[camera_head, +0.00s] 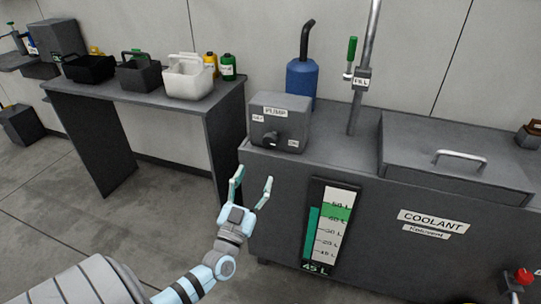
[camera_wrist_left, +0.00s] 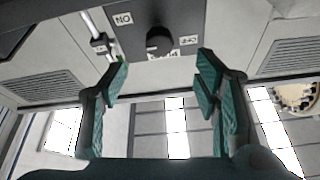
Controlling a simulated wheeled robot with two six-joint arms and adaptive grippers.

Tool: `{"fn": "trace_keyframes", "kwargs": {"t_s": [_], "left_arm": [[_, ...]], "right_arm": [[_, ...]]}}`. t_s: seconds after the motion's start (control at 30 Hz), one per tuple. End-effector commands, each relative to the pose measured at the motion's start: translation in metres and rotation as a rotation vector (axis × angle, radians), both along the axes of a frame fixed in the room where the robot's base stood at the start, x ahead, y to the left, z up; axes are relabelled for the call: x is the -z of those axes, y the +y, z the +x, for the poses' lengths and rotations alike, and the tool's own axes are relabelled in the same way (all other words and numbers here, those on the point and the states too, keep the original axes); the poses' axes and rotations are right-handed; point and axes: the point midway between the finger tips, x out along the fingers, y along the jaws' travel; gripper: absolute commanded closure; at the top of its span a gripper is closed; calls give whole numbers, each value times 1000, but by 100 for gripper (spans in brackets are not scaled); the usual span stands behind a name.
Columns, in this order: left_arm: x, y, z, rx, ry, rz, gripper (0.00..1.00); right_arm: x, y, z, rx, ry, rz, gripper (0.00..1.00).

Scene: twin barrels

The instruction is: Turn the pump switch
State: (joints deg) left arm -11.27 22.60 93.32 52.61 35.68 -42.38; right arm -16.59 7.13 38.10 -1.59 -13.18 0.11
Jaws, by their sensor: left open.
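The grey pump box (camera_head: 295,103) stands on the left end of the coolant tank and is labelled PUMP. Its dark round switch (camera_head: 271,138) is on the front face, with an OFF label (camera_head: 258,118) to the left and an ON label (camera_head: 293,143) to the right. Where the switch points is too small to tell. My left gripper (camera_head: 252,181) is open and empty, below and in front of the box, apart from the switch. In the left wrist view, the switch (camera_wrist_left: 159,40) appears beyond and between the open fingers (camera_wrist_left: 162,75), with the labels upside down.
The coolant tank (camera_head: 340,150) carries a level gauge (camera_head: 331,228), a lid with a handle (camera_head: 460,157) and a FILL pipe (camera_head: 365,60). A blue container (camera_head: 301,80) stands behind the box. A side table (camera_head: 150,95) holds bins and bottles. Floor in front is clear.

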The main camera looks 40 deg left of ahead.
Motion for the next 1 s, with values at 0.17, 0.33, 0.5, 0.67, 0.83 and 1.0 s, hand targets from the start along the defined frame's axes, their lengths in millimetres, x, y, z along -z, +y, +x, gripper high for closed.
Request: {"fn": "trace_keyframes", "kwargs": {"t_s": [0.17, 0.33, 0.5, 0.67, 0.83, 1.0], "left_arm": [[-20, 12, 44, 2, -3, 0, 44], [-36, 24, 84, 3, -1, -1, 44], [-46, 31, 107, 3, 2, -1, 44], [-49, 33, 113, 4, 5, -1, 44], [-49, 33, 113, 4, 6, -1, 44], [-49, 33, 113, 5, 5, -2, 71]], "right_arm": [[4, 4, 11, 12, -20, 8, 60], [9, 19, 29, 29, -54, 34, 60], [12, 23, 41, 40, -75, 42, 60], [11, 24, 44, 43, -83, 45, 60], [11, 23, 44, 44, -82, 44, 60], [11, 23, 44, 43, -83, 44, 60]]}}
